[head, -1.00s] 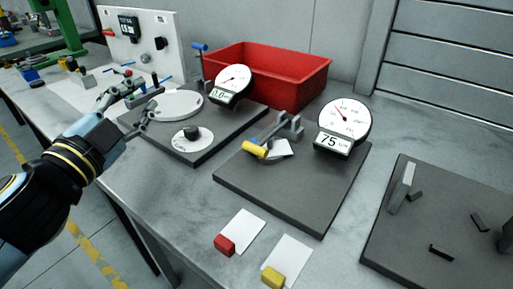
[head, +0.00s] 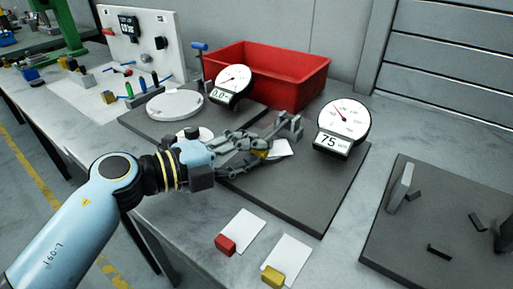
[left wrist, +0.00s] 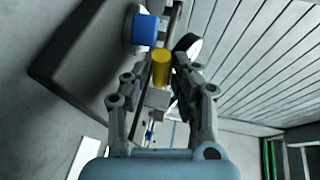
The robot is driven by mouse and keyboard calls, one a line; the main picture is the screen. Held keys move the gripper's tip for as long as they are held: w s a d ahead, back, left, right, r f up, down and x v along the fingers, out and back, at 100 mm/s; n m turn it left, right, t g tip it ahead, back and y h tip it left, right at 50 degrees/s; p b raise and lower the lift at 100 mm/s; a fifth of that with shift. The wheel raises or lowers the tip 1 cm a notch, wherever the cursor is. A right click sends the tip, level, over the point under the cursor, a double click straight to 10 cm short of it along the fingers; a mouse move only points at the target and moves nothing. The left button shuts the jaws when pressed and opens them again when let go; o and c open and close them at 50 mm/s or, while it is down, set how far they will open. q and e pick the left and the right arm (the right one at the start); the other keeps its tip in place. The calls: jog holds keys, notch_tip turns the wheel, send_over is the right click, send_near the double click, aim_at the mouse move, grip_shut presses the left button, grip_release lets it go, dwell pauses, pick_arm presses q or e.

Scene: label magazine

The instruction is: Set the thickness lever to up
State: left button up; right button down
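The thickness gauge (head: 344,118) has a round dial and a readout of 75, and stands on a dark base plate (head: 310,205). Its lever has a yellow grip (head: 262,154), mostly hidden behind my gripper in the head view. In the left wrist view the yellow grip (left wrist: 161,68) shows between the fingers, with a blue cylinder (left wrist: 145,30) beyond. My left gripper (head: 266,146) is at the lever, its fingers apart on either side of the yellow grip. I cannot tell if either finger touches it. My right gripper is not in view.
A red bin (head: 290,75) stands behind. A second dial gauge (head: 234,79) and a white disc (head: 175,104) are on the left plate. Red (head: 225,243) and yellow (head: 272,277) blocks lie by white cards in front. Another dark plate (head: 400,235) is at right.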

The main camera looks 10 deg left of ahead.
pick_arm(q)
jog(key=shift+x, duration=0.95)
jog(key=shift+c, duration=0.4)
grip_shut()
